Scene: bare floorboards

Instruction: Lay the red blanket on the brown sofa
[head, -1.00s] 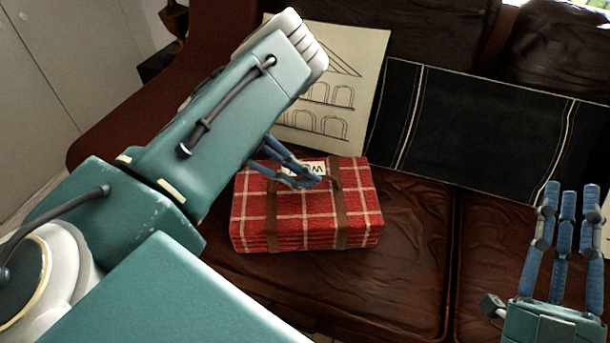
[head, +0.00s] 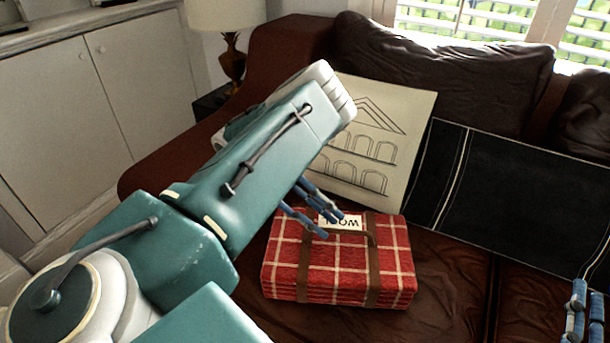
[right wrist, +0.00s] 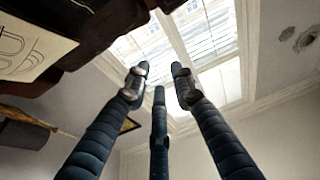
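The red blanket (head: 339,268) is a folded plaid bundle with white lines, brown straps and a white "WOOL" label. It rests on the seat of the brown sofa (head: 450,285) in the head view. My left gripper (head: 322,222) is just above the blanket's back left part, with its blue fingers spread and apart from each other. I see no grip on the blanket; whether the fingertips touch it I cannot tell. My right gripper (head: 582,312) shows only partly at the lower right edge. In the right wrist view its fingers (right wrist: 158,80) are spread and empty.
A drawing of a building (head: 375,140) and a black panel with pale stripes (head: 510,195) lean on the sofa's back. Dark cushions (head: 440,75) stand behind. A lamp (head: 230,50) and white cupboard (head: 105,110) are at the left.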

